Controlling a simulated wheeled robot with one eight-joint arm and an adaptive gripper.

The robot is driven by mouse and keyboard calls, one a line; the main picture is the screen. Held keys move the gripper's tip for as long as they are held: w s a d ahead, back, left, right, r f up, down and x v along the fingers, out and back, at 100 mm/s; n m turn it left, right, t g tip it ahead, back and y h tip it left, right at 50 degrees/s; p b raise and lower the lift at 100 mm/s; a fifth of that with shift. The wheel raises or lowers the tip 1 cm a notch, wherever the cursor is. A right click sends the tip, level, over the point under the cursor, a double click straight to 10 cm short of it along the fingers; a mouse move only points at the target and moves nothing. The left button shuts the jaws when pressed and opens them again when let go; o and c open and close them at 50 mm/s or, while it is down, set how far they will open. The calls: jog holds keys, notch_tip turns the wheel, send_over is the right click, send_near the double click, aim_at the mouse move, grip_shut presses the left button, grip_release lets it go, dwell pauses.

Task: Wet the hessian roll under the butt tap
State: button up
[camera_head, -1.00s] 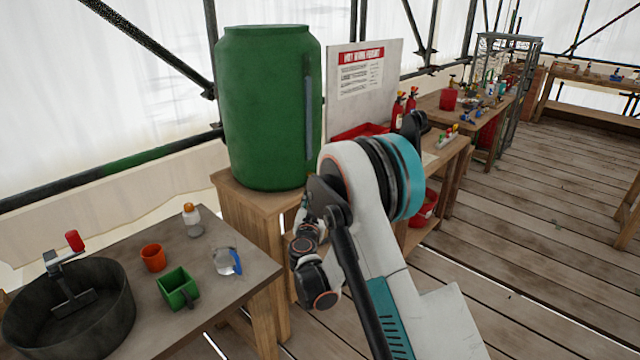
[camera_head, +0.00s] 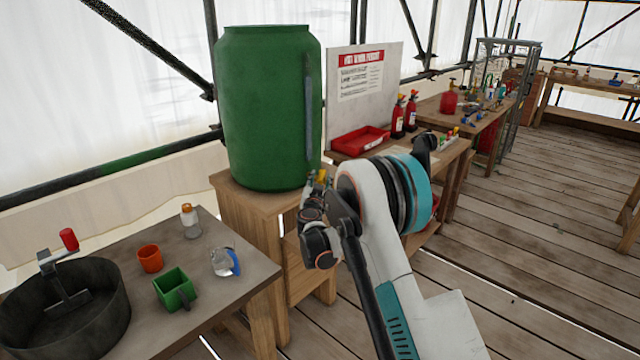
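The green water butt (camera_head: 265,110) stands upright on a wooden stand (camera_head: 243,207) behind the near table. A small yellow and brass-coloured piece (camera_head: 321,176) shows at the butt's lower right, just above my arm's dark joints. It looks like the tap, but most of it is hidden. I cannot make out the hessian roll in this view. My arm reaches forward in front of the stand, and its far end folds down beside the stand. My gripper's fingers do not show, so I cannot see what they hold.
The near table (camera_head: 225,295) carries a dark round pan (camera_head: 100,325), an orange cup (camera_head: 150,258), a green square container (camera_head: 175,288), a bottle (camera_head: 190,222) and a clear jug (camera_head: 224,262). A red tray (camera_head: 360,140) and fire extinguishers (camera_head: 411,110) stand right. The plank floor (camera_head: 540,220) is open.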

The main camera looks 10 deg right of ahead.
jog(key=shift+c, duration=0.5)
grip_shut()
jog(key=shift+a, duration=0.1)
